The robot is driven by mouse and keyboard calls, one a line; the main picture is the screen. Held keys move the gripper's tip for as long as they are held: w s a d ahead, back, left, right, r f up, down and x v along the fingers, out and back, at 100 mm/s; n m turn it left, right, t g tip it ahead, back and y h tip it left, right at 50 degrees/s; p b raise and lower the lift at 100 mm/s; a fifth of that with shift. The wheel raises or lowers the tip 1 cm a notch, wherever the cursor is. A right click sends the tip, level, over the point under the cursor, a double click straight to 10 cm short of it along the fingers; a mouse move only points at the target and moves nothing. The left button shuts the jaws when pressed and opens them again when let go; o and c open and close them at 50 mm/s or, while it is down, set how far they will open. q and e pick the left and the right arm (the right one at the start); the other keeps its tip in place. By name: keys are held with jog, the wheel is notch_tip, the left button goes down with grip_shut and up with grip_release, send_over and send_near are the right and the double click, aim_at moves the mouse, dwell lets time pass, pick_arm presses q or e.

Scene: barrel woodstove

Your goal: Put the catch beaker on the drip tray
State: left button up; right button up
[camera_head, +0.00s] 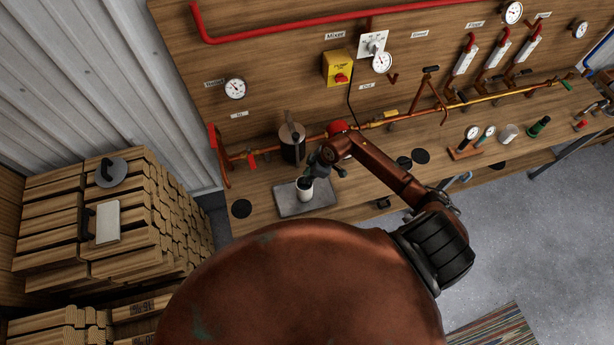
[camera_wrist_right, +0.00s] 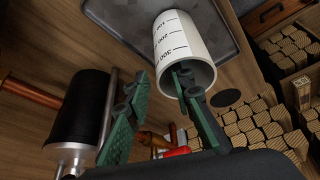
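The catch beaker (camera_head: 304,191) is a white cup with dark volume marks; it also shows in the right wrist view (camera_wrist_right: 178,38). It appears to stand upright on the grey drip tray (camera_head: 322,198), whose surface also shows in the wrist view (camera_wrist_right: 125,18). My right gripper (camera_head: 316,170) is just above and behind the beaker. In the wrist view its green fingers (camera_wrist_right: 155,88) are apart with nothing between them. One finger overlaps the beaker's open mouth; I cannot tell whether it touches the rim. My left gripper is not in view.
A dark pot (camera_head: 293,147) stands behind the tray, close to the gripper; copper pipe (camera_head: 400,119) runs along the bench. Black discs lie on the bench, one (camera_head: 241,208) left of the tray. Stacked firewood (camera_head: 65,225) stands at the left. Small gauges (camera_head: 472,133) are at the right.

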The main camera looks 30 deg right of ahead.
jog(key=b+v, duration=0.1)
jog(key=v, duration=1)
jog(key=shift+r+b, duration=0.35)
jog(key=shift+s, duration=0.1)
